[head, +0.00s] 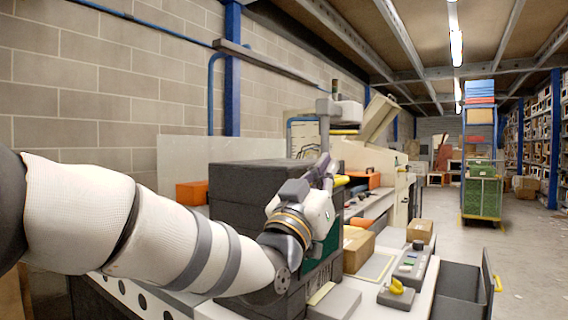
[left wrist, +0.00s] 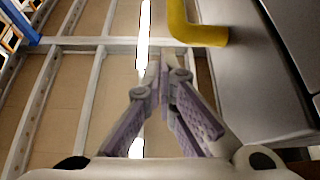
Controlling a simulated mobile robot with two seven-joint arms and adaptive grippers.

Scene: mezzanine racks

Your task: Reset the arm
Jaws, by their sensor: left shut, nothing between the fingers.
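My left arm comes in from the left in the head view and reaches across the front of a dark grey box-shaped unit. My left gripper (head: 324,168) points upward beside that unit and holds nothing. In the left wrist view the fingers of my left gripper (left wrist: 163,68) meet at their tips, with the ceiling beams behind them. A yellow bent bar (left wrist: 200,32) and a grey surface (left wrist: 255,80) show close to the right of the fingers. My right gripper is in neither view.
A cardboard box (head: 357,250), a control panel with buttons (head: 412,262) and a yellow item (head: 397,287) are on the bench at right. An open dark bin (head: 462,285) stands beside it. A trolley with green crates (head: 482,195) stands farther back. The aisle floor is mostly clear.

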